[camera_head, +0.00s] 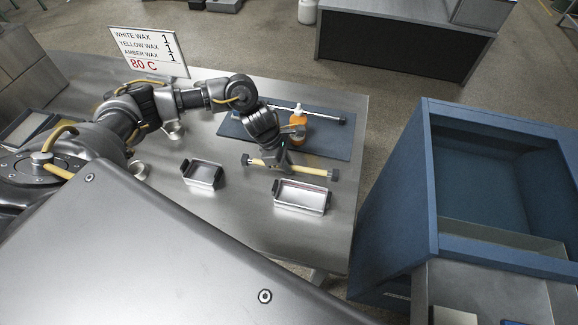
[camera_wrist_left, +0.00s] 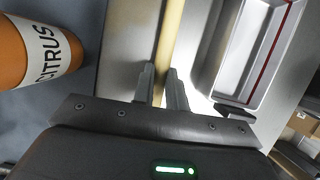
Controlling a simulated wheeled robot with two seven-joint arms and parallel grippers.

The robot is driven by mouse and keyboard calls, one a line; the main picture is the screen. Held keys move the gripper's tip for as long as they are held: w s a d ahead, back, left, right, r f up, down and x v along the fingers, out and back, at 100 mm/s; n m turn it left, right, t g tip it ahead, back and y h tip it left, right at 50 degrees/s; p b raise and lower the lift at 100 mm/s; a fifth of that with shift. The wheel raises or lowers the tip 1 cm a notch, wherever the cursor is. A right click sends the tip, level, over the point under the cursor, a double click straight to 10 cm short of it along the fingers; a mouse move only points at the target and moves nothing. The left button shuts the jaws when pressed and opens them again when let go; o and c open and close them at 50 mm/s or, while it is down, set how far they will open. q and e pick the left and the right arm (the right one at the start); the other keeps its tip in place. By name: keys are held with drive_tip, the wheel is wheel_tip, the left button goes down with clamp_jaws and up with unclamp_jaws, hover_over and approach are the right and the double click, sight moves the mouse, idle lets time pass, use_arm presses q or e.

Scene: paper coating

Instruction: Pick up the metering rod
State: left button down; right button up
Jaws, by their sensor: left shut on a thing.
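The metering rod (camera_head: 307,170) is a pale yellow rod with dark ends. It lies across my left gripper (camera_head: 279,165), which is shut on its middle part. In the left wrist view the rod (camera_wrist_left: 172,35) runs up from between the two fingers of the left gripper (camera_wrist_left: 162,78). In the head view the rod is just behind a shallow metal tray (camera_head: 301,196). I cannot tell whether the rod touches the table. My right gripper is not in view.
A blue mat (camera_head: 335,138) carries an orange bottle (camera_head: 298,140) and a thin silver bar (camera_head: 326,116) with dark ends. The bottle (camera_wrist_left: 12,52) is close on the left in the wrist view. A smaller tray (camera_head: 203,173) stands left. A blue cabinet (camera_head: 402,190) stands right.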

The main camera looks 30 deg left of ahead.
use_arm(q)
drive_tip(key=shift+w+r+b, duration=0.1)
drive_tip(key=shift+r+b, duration=0.45)
drive_tip(key=s+d+r+b, duration=0.4)
drive_tip(key=d+r, duration=0.8)
drive_tip(key=d, duration=0.1)
drive_tip(key=shift+d, duration=0.25)
